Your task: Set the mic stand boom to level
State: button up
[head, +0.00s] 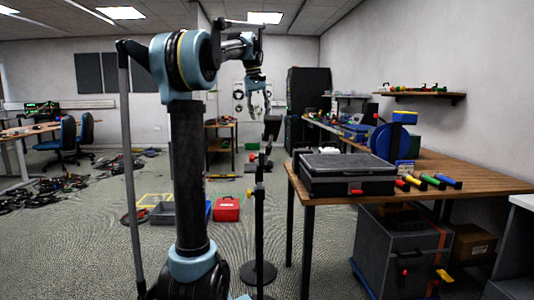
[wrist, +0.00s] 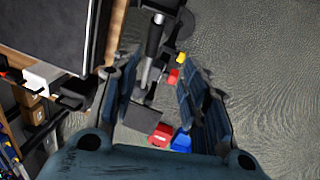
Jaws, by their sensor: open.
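The black mic stand (head: 258,225) stands on a round base (head: 260,272) left of the workbench. Its upper part, which looks like the boom, rises steeply to a dark block (head: 272,127). My gripper (head: 260,112) points down just above that block, open and empty. In the wrist view a dark bar of the stand (wrist: 154,38) runs between the spread fingers of my gripper (wrist: 160,70), with a dark block (wrist: 140,118) at its lower end. I cannot tell whether the fingers touch it. The boom's exact angle is hard to read.
The wooden workbench (head: 420,178) with a black case (head: 345,175) stands close on the right. A red box (head: 227,208) and a grey bin (head: 163,212) lie on the floor behind. Cables (head: 50,190) clutter the left floor. Carpet right of the stand in the wrist view is clear.

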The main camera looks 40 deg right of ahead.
aim_at(268, 152)
jog(key=d+f, duration=0.1)
jog(key=f, duration=0.4)
jog(key=s+d+f, duration=0.1)
jog(key=f, duration=0.5)
jog(key=d+f, duration=0.1)
jog(key=f, duration=0.5)
jog(key=shift+s+d, duration=0.25)
jog(key=shift+d, duration=0.05)
grip_shut()
